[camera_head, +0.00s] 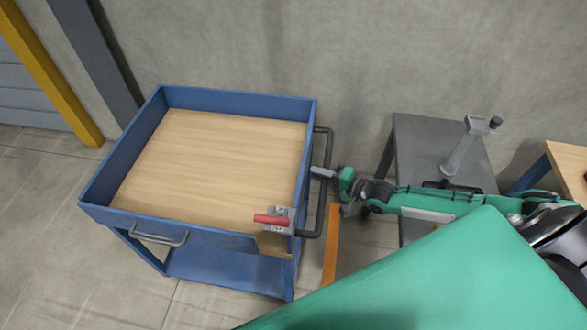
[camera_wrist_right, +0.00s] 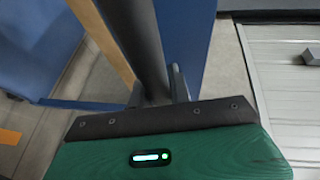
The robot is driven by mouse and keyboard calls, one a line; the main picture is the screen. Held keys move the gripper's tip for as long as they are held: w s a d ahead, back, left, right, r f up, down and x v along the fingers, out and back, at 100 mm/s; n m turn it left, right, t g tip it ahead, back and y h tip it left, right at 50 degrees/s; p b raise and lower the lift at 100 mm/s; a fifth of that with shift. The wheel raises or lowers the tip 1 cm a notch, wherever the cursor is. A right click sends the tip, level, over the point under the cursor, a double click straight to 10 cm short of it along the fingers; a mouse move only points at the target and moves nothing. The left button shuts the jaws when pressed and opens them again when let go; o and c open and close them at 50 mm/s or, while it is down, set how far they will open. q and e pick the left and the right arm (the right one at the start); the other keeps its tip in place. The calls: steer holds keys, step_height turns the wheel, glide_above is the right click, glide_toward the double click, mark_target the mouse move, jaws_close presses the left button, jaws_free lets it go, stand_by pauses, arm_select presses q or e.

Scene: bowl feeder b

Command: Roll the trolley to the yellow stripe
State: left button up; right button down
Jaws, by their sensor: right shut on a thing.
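The trolley (camera_head: 240,102) is a blue cart with a wooden top deck and a lower blue shelf, standing left of centre in the head view. A dark bar handle (camera_head: 327,146) runs along its right side; it also shows in the wrist view (camera_wrist_right: 139,42). My right gripper (camera_head: 323,173) is shut on this handle. A yellow-orange stripe (camera_head: 331,246) lies on the floor just right of the trolley, its lower end hidden by my green arm. My left gripper is not in view.
A red lever (camera_head: 271,219) sits on the trolley's near right corner, and a second handle (camera_head: 160,237) on its front. A grey table (camera_head: 430,140) with a stand stands right. A wall and yellow post (camera_head: 50,72) are behind. Floor at the front left is clear.

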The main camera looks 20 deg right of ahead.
steer(key=s+d, duration=0.5)
steer(key=d, duration=0.3)
steer(key=shift+s+d, duration=0.15)
steer(key=shift+s, duration=0.2)
steer(key=c, duration=1.3)
jaws_free()
